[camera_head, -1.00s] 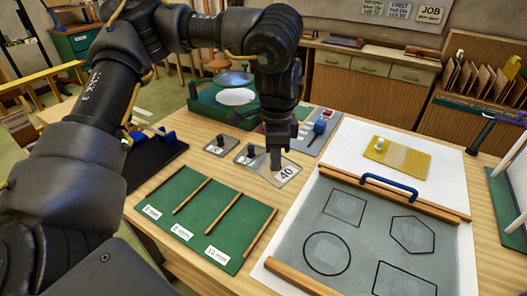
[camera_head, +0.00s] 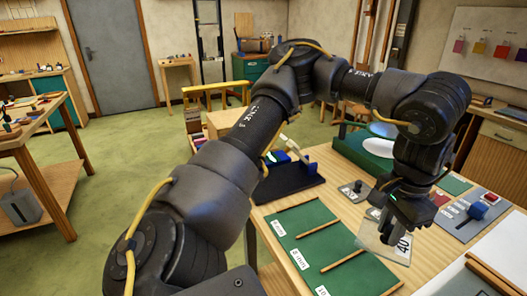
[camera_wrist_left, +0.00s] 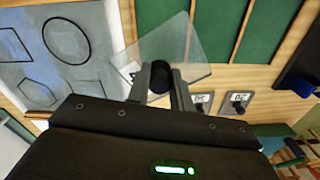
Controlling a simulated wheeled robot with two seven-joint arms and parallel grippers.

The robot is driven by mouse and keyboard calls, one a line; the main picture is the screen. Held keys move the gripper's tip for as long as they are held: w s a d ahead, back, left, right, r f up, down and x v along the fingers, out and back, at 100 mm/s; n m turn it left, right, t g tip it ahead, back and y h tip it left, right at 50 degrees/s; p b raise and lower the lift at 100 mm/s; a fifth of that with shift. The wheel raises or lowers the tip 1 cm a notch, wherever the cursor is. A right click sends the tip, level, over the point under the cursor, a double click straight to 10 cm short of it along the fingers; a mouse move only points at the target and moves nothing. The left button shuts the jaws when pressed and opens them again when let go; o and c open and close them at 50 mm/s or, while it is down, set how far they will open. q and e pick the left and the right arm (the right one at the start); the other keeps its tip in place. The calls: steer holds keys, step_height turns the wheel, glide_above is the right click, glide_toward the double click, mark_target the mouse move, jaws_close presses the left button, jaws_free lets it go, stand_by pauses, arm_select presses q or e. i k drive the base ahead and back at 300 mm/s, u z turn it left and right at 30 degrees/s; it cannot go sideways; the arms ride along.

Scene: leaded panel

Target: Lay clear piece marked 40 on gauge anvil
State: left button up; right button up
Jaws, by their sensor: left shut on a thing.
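My left gripper (camera_head: 388,212) is shut on the clear piece marked 40 (camera_head: 374,237) and holds it above the bench, near the green sorting board. Its white 40 label faces the head camera. In the left wrist view the clear piece (camera_wrist_left: 193,48) spreads beyond the fingers (camera_wrist_left: 160,85), with a dark round knob between them. A grey device with a blue knob (camera_head: 477,211) and a red part stands to the right of the gripper; I cannot tell which part is the gauge anvil. My right gripper is out of view.
The green board (camera_head: 330,240) has wooden dividers and white labels. A small grey plate with a black knob (camera_head: 357,187) lies behind it. A dark blue-and-black stand (camera_head: 290,178) is at the bench's left. The drawn-shape panel (camera_wrist_left: 70,60) shows in the wrist view.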

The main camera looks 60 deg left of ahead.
mark_target(268, 183)
steer(key=u, duration=0.45)
steer(key=k, duration=0.5)
steer(key=u, duration=1.05)
steer(key=i, duration=0.95)
steer(key=z, duration=0.55)
